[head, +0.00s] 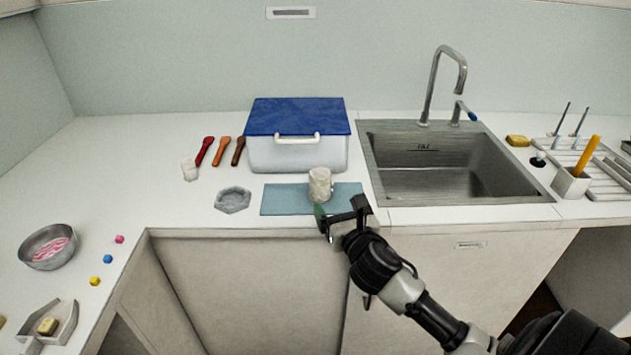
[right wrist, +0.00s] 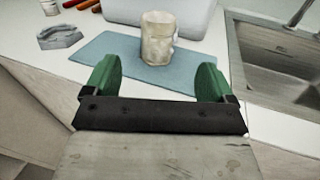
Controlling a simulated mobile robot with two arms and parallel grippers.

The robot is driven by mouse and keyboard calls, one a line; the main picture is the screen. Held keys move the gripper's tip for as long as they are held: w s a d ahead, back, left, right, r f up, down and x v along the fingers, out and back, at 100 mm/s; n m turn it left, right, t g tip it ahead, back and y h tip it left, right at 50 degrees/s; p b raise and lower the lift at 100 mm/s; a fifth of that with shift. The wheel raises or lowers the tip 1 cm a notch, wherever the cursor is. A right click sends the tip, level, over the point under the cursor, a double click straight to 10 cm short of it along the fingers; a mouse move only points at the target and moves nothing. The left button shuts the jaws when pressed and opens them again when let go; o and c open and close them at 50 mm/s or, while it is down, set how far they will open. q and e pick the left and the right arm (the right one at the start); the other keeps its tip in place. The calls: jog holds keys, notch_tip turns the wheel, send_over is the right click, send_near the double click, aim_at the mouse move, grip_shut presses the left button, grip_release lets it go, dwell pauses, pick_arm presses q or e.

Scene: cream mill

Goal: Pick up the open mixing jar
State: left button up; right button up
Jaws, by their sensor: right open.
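The mixing jar (head: 319,184) is a cream, marbled cup that stands upright on a blue-green mat (head: 281,201) in front of the white box. It also shows in the right wrist view (right wrist: 158,38), just beyond the fingers and about midway between them. My right gripper (head: 340,213) is at the counter's front edge, on the near side of the jar. Its green fingers (right wrist: 155,82) are spread wide with nothing between them, and they do not touch the jar. My left gripper is not in view.
A white box with a blue lid (head: 298,155) stands close behind the jar. The sink (head: 440,160) is at right. A grey hexagonal dish (head: 233,200), a small cup (head: 189,170) and three coloured handled tools (head: 222,150) lie at left. A metal bowl (head: 48,247) is far left.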

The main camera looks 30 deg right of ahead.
aim_at(324, 184)
jog(key=shift+w+d+r, duration=0.15)
jog(key=shift+w, duration=0.4)
jog(key=shift+w+d+r, duration=0.1)
jog(key=shift+w+r, duration=0.05)
jog(key=shift+w, duration=0.35)
jog(key=shift+x, duration=1.15)
jog(key=shift+w, duration=0.65)
jog(key=p+x, duration=0.1)
jog(key=x, duration=0.3)
jog(key=shift+w, duration=0.2)
jog(key=shift+w+f, duration=0.15)
jog(key=shift+w, duration=0.25)
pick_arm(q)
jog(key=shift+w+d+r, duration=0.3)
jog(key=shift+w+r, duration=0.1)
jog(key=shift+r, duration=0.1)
pick_arm(e)
jog(key=c, duration=1)
